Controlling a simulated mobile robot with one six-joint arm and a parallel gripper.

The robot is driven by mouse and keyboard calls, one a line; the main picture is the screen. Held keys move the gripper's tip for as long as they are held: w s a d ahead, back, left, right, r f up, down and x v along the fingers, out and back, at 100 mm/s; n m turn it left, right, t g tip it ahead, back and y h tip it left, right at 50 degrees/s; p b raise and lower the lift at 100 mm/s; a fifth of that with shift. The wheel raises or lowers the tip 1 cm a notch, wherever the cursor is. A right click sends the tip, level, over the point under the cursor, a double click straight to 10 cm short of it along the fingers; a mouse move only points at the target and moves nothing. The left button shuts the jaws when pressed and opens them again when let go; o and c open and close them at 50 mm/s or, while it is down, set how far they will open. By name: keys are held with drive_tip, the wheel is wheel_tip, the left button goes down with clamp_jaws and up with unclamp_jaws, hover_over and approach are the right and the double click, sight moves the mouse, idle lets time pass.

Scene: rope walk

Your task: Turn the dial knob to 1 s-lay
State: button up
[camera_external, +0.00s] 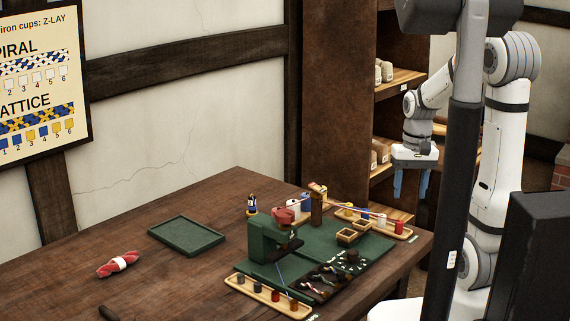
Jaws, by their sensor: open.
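A green upright block-like device (262,241) stands on a green board on the wooden table. A small dark round piece (351,257), with white marks around it, sits on the board's right part. It may be the dial knob, but it is too small to tell, and I cannot read any setting or "1 s-lay" label. My gripper (411,192) hangs at the right, higher than the board and apart from it. Its two blue fingers point down, spread apart with nothing between them.
A tray of small spools (242,278) lies at the board's front. Small square boxes (348,236), a wooden post (316,206) and strung cords stand behind. A green tray (157,234) and a red bundle (119,264) lie left; the table between is clear. A shelf (398,82) stands behind.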

drive_tip(key=w+a+f+g, duration=0.2)
drive_tip(key=w+a+f, duration=0.25)
drive_tip(key=a, duration=0.25)
drive_tip(key=g, duration=0.2)
approach(353, 251)
drive_tip(key=shift+h, duration=0.3)
drive_tip(key=x, duration=0.8)
drive_tip(key=shift+s+a+f, duration=0.2)
drive_tip(key=shift+a+f, duration=0.05)
drive_tip(key=shift+c, duration=0.2)
drive_tip(key=c, duration=0.9)
